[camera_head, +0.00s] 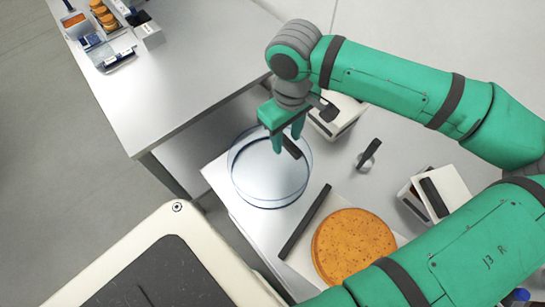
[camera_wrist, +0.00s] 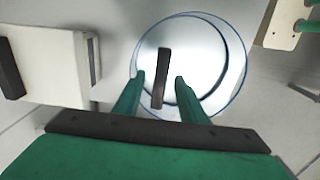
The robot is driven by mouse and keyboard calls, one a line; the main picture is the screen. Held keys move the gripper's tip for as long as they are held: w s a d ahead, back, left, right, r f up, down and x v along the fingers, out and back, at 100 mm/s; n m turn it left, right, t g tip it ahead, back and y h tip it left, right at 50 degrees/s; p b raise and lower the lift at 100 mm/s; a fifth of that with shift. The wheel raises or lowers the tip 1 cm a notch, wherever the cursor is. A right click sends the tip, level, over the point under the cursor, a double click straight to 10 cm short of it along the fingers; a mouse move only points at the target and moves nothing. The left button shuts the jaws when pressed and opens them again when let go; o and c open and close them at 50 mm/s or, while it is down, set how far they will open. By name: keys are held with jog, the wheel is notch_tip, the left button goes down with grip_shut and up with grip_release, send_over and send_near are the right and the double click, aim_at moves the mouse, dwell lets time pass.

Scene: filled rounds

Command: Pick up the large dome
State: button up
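The large dome (camera_head: 262,180) is a clear, round cover with a bluish rim, standing on the white table at its left corner. A dark bar handle (camera_wrist: 161,80) shows on top of it in the wrist view, where the dome (camera_wrist: 222,70) also appears. My gripper (camera_head: 284,143) is above the dome. In the wrist view its two green fingers (camera_wrist: 160,76) are apart, one on each side of the handle, with gaps visible. Whether the fingertips are down at handle height is hard to tell.
An orange round (camera_head: 352,245) lies on a pale board with a dark handle (camera_head: 305,222) in front of the dome. White boxes (camera_head: 338,112) (camera_head: 440,190) and a small knobbed item (camera_head: 368,156) stand nearby. Another table (camera_head: 180,70) holds trays at the upper left.

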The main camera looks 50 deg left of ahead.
aim_at(276, 157)
jog(key=shift+f, duration=0.1)
jog(key=shift+c, duration=0.4)
grip_shut()
jog(key=shift+r, duration=0.2)
notch_tip(276, 157, up, 3)
jog(key=shift+f, duration=0.2)
jog(key=s+d+r, duration=0.3)
jog(key=s+r, duration=0.7)
jog(key=s, duration=0.3)
jog(key=shift+s+r, duration=0.15)
jog(key=shift+s, duration=0.25)
